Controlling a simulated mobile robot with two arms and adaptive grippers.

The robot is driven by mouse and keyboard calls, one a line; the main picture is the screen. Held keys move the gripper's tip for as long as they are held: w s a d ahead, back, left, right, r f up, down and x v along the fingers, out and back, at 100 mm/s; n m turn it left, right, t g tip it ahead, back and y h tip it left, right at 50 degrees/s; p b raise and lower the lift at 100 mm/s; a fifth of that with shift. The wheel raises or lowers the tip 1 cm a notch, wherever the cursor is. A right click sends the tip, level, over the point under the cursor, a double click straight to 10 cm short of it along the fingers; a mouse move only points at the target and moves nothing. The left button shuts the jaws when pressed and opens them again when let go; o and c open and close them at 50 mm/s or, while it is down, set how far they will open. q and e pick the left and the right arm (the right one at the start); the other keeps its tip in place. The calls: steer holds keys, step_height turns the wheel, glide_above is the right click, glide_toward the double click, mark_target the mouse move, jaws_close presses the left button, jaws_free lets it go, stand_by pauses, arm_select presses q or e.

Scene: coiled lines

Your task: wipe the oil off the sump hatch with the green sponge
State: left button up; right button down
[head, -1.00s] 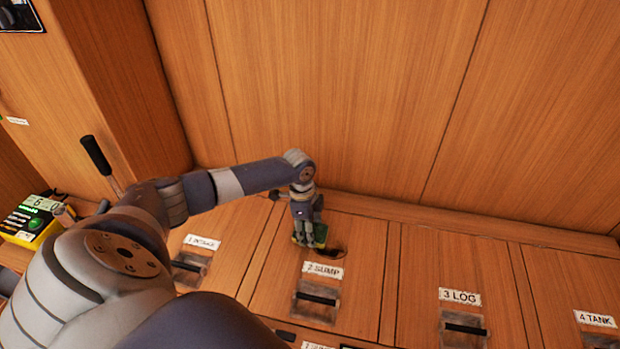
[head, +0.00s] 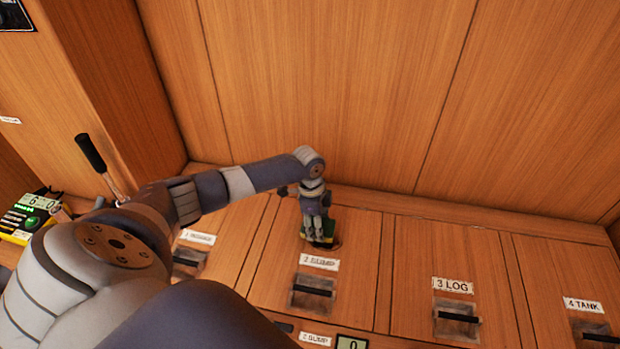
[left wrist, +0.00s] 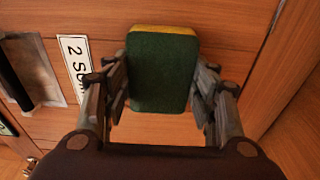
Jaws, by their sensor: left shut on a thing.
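The green sponge (left wrist: 162,75), with a yellow layer along one edge, is held between the fingers of my left gripper (left wrist: 160,95) in the left wrist view. In the head view my left gripper (head: 318,230) is low over the sump hatch (head: 350,262), above its "2 SUMP" label. The sponge (head: 304,233) is partly hidden there by the fingers. A thin dark edge of the oil (head: 335,246) shows beside the sponge; the rest is hidden. I cannot tell whether the sponge presses on the hatch. My right gripper is in neither view.
A "3 LOG" hatch (head: 440,255) and a "4 TANK" hatch (head: 560,275) lie to the right, with recessed handles. A yellow-green device (head: 30,215) with a display and a black-handled lever (head: 92,155) are at the left. A wooden wall rises behind the hatches.

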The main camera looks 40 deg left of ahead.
mark_target(332, 228)
arm_select(q)
steer(key=shift+w+d+p, duration=0.15)
steer(key=shift+w+d, duration=0.15)
steer(key=shift+d, duration=0.35)
steer(key=shift+w+d+p, duration=0.1)
steer(key=shift+w+d, duration=0.15)
steer(key=shift+d, duration=0.4)
steer(key=shift+w+d+p, duration=0.15)
steer(key=shift+w+d, duration=0.15)
steer(key=shift+d, duration=0.35)
steer(key=shift+w+d+f, duration=0.1)
steer(key=shift+w+d, duration=0.3)
steer(key=shift+d, duration=0.4)
steer(key=shift+w+d, duration=0.35)
steer(key=shift+d, duration=0.6)
